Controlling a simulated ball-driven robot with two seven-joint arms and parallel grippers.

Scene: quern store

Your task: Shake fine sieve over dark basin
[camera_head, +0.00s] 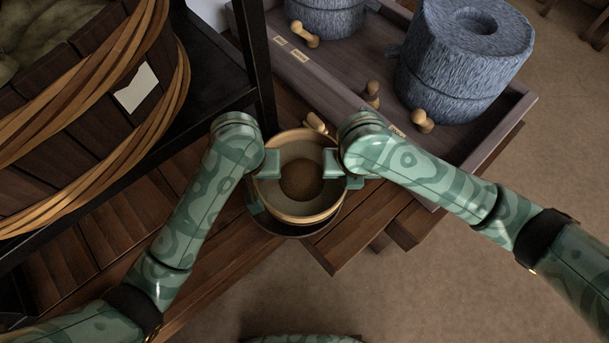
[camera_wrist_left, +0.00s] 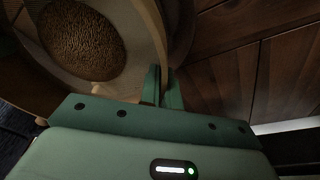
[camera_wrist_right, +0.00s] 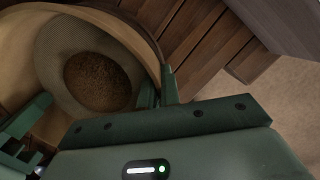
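The fine sieve (camera_head: 297,217) has a round pale wooden rim and a pale mesh, with a brown granular heap (camera_head: 301,180) in its middle. It appears roughly level. The dark basin (camera_head: 300,234) shows only as a dark curved edge below the sieve; its inside is hidden. My left gripper (camera_head: 262,183) is shut on the sieve's left wall, one finger inside and one outside; the left wrist view shows the rim between its fingers (camera_wrist_left: 162,88). My right gripper (camera_head: 345,174) grips the right wall the same way, as the right wrist view shows (camera_wrist_right: 158,90).
A wooden tray (camera_head: 330,85) at back right holds blue-grey stone querns (camera_head: 465,60) and wooden pegs. Slatted bench (camera_head: 200,265) lies below; open floor at right.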

